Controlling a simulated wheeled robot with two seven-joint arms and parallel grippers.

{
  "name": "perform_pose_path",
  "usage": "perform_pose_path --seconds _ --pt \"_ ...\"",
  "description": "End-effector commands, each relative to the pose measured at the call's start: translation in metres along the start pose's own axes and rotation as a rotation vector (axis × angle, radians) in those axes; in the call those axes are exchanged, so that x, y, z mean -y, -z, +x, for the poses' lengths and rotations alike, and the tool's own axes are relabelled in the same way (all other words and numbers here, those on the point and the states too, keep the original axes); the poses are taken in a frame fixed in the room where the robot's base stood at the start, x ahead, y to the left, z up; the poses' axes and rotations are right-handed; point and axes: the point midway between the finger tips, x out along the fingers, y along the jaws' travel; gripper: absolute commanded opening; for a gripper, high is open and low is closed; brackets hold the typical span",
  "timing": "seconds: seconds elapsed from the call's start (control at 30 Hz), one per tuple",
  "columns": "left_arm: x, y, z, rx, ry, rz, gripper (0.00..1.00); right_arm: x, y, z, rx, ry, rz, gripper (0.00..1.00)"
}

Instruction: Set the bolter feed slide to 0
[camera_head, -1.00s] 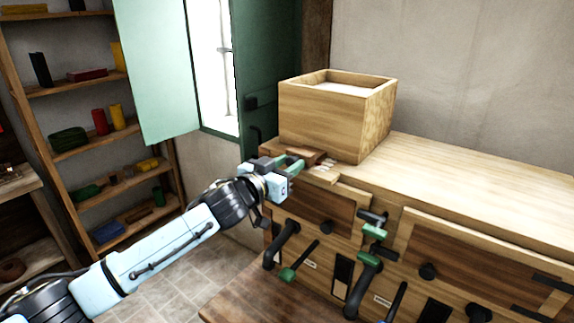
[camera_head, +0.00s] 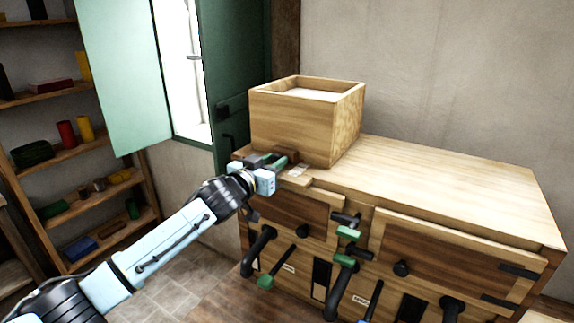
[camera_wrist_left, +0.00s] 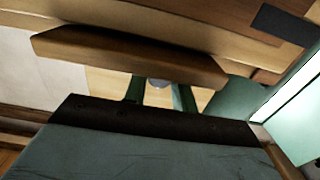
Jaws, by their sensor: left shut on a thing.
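The bolter feed slide (camera_head: 288,155) is a dark brown wooden piece at the foot of the wooden hopper box (camera_head: 291,119). My left gripper (camera_head: 273,163) is shut on its end, at the near left corner of the cabinet top. In the left wrist view the slide's brown bar (camera_wrist_left: 130,57) lies across, with the green fingers (camera_wrist_left: 160,93) just below it. Their exact contact is partly hidden. A small pale scale plate (camera_head: 298,172) lies beside the slide; its marks are too small to read. My right gripper is not in view.
The cabinet top (camera_head: 440,182) is clear right of the hopper. Black and green-gripped levers (camera_head: 348,234) stick out of the cabinet front. An open green shutter (camera_head: 120,75) and stocked shelves (camera_head: 75,178) stand at the left.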

Motion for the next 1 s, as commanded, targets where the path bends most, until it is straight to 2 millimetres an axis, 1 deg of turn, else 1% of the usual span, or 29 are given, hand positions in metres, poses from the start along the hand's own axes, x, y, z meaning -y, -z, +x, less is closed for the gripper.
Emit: perform_pose_path --seconds 0.23,0.27,0.4,0.77,0.87,1.0 --pt "-0.001 0.003 0.001 -0.005 -0.001 0.0 0.0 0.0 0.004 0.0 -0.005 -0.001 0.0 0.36" --pt "-0.001 0.003 0.001 -0.005 -0.002 0.0 0.29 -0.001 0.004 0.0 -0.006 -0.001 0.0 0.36" --pt "-0.002 0.003 0.001 -0.005 -0.004 0.0 0.48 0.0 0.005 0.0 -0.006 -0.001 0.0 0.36" --pt "-0.001 0.001 -0.002 -0.002 -0.003 0.0 0.48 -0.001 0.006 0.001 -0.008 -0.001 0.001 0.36" --pt "-0.001 0.0 -0.009 -0.003 -0.003 -0.001 0.48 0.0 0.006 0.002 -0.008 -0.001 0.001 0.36" --pt "-0.001 0.0 -0.026 -0.003 -0.004 0.0 0.48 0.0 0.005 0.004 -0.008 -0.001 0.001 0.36"
